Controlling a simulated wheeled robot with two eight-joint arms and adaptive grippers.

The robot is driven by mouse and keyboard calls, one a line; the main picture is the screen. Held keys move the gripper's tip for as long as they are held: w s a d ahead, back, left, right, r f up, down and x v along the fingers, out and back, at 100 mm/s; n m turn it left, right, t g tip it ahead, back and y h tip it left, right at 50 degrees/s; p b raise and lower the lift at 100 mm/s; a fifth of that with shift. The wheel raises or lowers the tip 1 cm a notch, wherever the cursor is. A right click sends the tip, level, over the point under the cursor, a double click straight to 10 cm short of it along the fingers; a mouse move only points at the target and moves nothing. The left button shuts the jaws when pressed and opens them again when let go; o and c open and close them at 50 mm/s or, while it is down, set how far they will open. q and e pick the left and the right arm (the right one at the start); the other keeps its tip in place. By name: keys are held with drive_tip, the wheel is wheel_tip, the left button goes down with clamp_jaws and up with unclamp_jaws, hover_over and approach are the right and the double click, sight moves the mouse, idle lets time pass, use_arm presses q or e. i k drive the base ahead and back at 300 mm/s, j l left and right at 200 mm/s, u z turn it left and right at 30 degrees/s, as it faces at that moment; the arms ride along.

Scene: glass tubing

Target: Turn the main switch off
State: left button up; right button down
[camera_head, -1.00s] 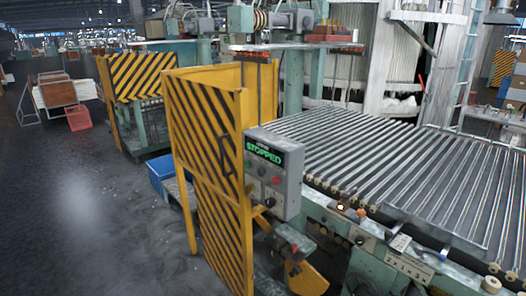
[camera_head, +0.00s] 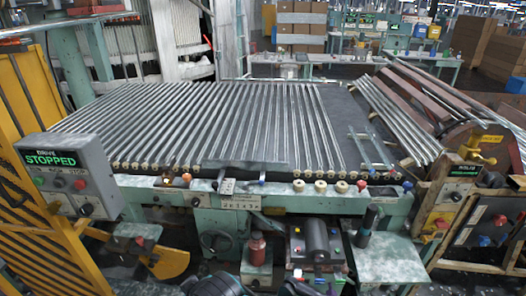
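A grey control box (camera_head: 68,177) stands at the left on the yellow guard. Its green display reads STOPPED, and it has small buttons and a dark rotary knob (camera_head: 87,209) low on its front. A second panel (camera_head: 452,190) with a green-lit display stands at the right end of the machine, with a yellow handle-like part (camera_head: 477,157) above it. I cannot tell which control is the main switch. Dark rounded parts at the bottom edge look like my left gripper (camera_head: 215,287) and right gripper (camera_head: 300,288). They are mostly cut off, apart from both panels, and their fingers are not clear.
A long green machine bed (camera_head: 300,202) carries rows of glass tubes (camera_head: 230,120). A dark cylindrical unit (camera_head: 317,240) and a red bottle (camera_head: 257,248) sit at its front. Yellow guards (camera_head: 35,105) stand at the left. Shelves and boxes fill the background.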

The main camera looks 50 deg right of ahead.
sight(439, 224)
drive_tip(key=z, duration=3.15)
